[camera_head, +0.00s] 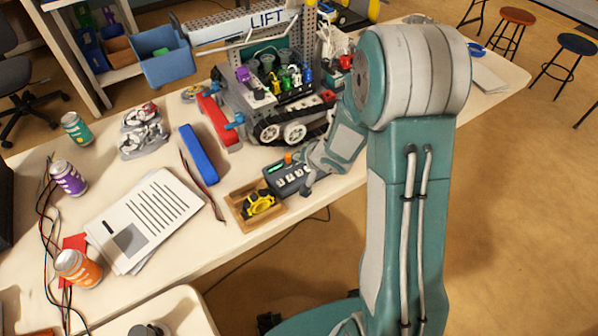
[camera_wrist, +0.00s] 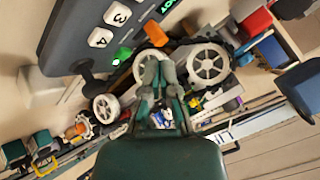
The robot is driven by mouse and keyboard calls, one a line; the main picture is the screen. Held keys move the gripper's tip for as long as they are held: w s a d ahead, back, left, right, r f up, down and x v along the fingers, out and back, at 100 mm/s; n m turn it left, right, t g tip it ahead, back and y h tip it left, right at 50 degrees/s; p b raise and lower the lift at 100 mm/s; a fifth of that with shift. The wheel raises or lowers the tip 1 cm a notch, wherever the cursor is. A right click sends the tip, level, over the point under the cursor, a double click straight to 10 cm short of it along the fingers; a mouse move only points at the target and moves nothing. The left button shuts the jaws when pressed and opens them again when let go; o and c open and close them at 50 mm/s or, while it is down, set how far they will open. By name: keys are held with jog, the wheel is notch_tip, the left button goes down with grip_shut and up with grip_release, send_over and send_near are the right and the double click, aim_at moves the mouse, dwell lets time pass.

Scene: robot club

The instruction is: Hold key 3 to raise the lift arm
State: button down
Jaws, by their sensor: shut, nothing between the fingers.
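The dark keypad (camera_head: 286,178) lies near the front edge of the table, with several white keys and a lit green display. In the wrist view the keypad (camera_wrist: 72,38) fills the upper left; key 3 (camera_wrist: 118,14) and key 4 (camera_wrist: 100,37) are readable. My gripper (camera_wrist: 158,72) is shut and empty, its tips appearing beside the keypad's end near the orange knob (camera_wrist: 155,34). I cannot tell whether the tips touch anything. In the head view my wrist hides part of the keypad's right side. The lift arm, marked LIFT (camera_head: 265,19), spans the tracked robot (camera_head: 275,98) behind.
A wooden tray (camera_head: 240,200) with a yellow-black item sits left of the keypad. A blue bar (camera_head: 199,154), papers (camera_head: 143,220) and several cans stand farther left. The tracked robot's wheels (camera_wrist: 208,64) lie close beyond my fingers.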

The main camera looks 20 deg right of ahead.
aim_at(300, 174)
jog(key=shift+f, duration=1.95)
jog(key=shift+f, duration=0.15)
jog(key=shift+f, duration=0.2)
jog(key=shift+s+f, duration=0.1)
jog(key=shift+f, duration=0.35)
dwell(1.7)
jog(key=shift+r, duration=0.1)
dwell(1.2)
jog(key=shift+r, duration=0.75)
jog(key=shift+r, duration=2.55)
